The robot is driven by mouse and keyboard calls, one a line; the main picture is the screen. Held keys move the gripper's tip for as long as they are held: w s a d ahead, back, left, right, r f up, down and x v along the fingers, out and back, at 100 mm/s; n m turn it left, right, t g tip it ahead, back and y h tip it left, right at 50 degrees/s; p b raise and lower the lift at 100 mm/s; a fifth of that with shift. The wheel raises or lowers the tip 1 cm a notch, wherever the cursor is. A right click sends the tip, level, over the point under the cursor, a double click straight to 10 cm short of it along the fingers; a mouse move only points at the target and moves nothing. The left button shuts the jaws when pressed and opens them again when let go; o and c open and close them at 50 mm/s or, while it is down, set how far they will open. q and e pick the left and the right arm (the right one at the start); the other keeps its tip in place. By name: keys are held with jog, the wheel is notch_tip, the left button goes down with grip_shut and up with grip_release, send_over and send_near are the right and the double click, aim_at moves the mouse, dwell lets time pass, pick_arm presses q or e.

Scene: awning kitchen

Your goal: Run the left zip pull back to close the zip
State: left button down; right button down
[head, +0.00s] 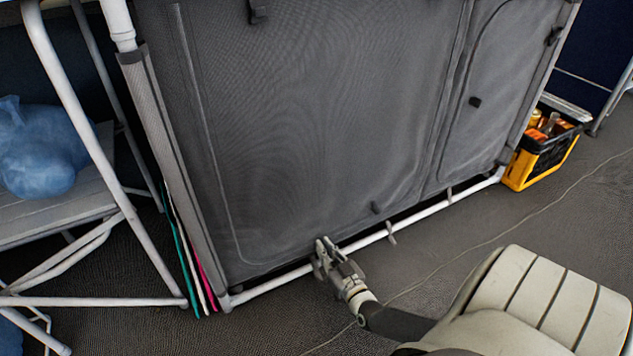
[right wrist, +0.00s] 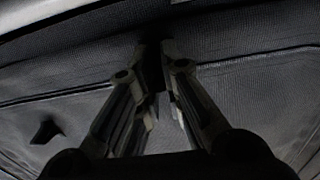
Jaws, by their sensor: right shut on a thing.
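The grey fabric front of the kitchen unit (head: 310,110) has a large left panel, outlined by a zip line (head: 212,150) that runs down its left side and curves along the bottom. My right gripper (head: 325,250) is at the panel's bottom edge, just above the white bottom rail. In the right wrist view its fingers (right wrist: 158,52) are shut on a small dark thing, which looks like the left zip pull (right wrist: 155,68); the fingers largely hide it. Another dark pull (head: 375,207) hangs to the right of the gripper. My left gripper is out of view.
The white bottom rail (head: 435,208) runs close below the gripper. A right panel carries a dark tab (head: 475,101). A yellow and black crate (head: 540,150) stands at the right end. A white-framed rack (head: 95,300) with a blue bag (head: 40,150) stands left. Floor in front is mostly clear.

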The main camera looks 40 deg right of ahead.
jog(key=shift+s+d+f, duration=0.1)
jog(key=shift+d, duration=0.2)
jog(key=c, duration=1.5)
grip_release()
jog(key=shift+c, duration=0.2)
jog(key=shift+s+a, duration=0.1)
jog(key=shift+s, duration=0.05)
jog(key=v, duration=1.1)
jog(key=shift+s, duration=0.35)
jog(key=shift+a, duration=0.15)
